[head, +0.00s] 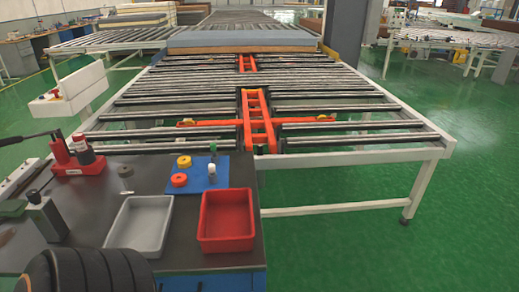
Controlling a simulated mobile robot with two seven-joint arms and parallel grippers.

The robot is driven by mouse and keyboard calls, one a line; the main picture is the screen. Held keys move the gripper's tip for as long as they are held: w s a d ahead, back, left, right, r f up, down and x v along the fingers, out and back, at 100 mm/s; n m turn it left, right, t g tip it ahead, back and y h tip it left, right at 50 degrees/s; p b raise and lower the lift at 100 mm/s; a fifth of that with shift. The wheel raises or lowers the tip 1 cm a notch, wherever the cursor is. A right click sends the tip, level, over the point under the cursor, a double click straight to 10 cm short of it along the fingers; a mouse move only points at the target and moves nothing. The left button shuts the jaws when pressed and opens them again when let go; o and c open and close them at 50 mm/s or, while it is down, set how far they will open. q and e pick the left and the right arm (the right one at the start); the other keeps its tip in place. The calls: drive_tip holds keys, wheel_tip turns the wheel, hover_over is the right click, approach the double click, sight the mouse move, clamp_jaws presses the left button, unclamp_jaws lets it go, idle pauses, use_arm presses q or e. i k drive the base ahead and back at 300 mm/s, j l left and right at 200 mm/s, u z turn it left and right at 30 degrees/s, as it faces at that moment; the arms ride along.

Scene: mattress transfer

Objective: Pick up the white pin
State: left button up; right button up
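The white pin (212,171) is a small pale upright piece near the right side of a blue mat (207,183) on the dark workbench (165,180). A dark green pin (213,152) stands just behind it, at the mat's back edge. A yellow ring (184,161) and a red-orange ring (179,180) lie on the mat to its left. Neither of my grippers shows in the head view.
A grey tray (168,224) and a red tray (227,243) lie at the front of the bench, both looking empty. A roller conveyor (340,100) carries a mattress (240,40) behind the bench.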

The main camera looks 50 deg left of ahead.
sight(212, 170)
drive_tip(key=i+l+z, duration=0.1)
drive_tip(key=i, duration=0.25)
drive_tip(key=i+l+z, duration=0.1)
drive_tip(key=i+l, duration=0.2)
drive_tip(key=i+l+z, duration=0.1)
drive_tip(key=i, duration=0.3)
drive_tip(key=i+u, duration=0.6)
drive_tip(key=u, duration=0.2)
drive_tip(key=i+u, duration=0.55)
drive_tip(key=u, duration=0.3)
drive_tip(key=i+u, duration=0.2)
drive_tip(key=u, duration=0.25)
drive_tip(key=i+l+u, duration=0.1)
drive_tip(key=u, duration=0.35)
drive_tip(key=i+u, duration=0.2)
drive_tip(key=u, duration=0.25)
drive_tip(key=i+l+u, duration=0.15)
drive_tip(key=u, duration=0.3)
drive_tip(key=i+l+u, duration=0.15)
drive_tip(key=u, duration=0.3)
